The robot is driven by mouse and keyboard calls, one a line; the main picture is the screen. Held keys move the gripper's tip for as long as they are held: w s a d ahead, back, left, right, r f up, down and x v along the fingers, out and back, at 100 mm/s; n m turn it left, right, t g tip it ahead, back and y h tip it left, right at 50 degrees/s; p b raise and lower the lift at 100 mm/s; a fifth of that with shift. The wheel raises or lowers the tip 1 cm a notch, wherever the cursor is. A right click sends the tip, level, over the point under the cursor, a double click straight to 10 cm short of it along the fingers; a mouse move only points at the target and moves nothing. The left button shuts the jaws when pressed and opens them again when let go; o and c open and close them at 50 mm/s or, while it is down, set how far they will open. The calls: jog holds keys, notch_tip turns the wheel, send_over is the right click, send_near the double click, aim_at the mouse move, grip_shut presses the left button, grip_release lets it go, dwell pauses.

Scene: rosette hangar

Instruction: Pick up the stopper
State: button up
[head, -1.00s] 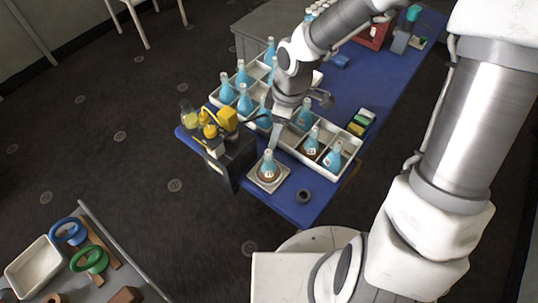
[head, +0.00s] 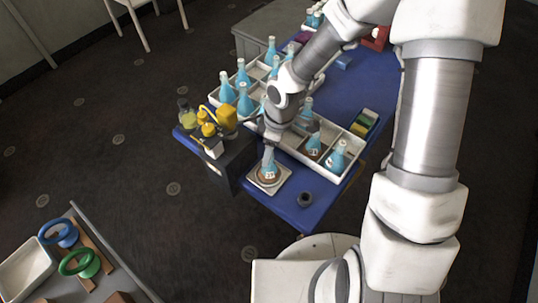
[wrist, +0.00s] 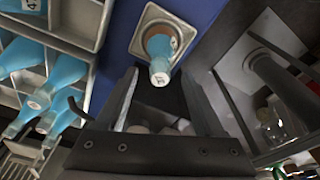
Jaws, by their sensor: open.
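A small dark round piece with a hollow top (head: 305,199), which looks like the stopper, lies on the near end of the blue table in the head view. I do not make it out in the wrist view. A flask of blue liquid (head: 268,172) stands left of it on a white square stand (head: 282,179). My gripper (head: 268,143) is above this flask, away from the dark piece. In the wrist view my gripper (wrist: 160,78) is open, with the flask's neck (wrist: 160,70) showing beyond and between the fingers. Whether the fingers touch it I cannot tell.
White racks (head: 350,152) with several blue flasks stand behind my gripper. A dark box (head: 232,160) with yellow-topped bottles is to its left. A side table with a white tray (head: 25,272) and blue and green rings is at lower left.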

jog(key=shift+c, duration=0.2)
grip_shut()
jog(key=shift+r, duration=0.1)
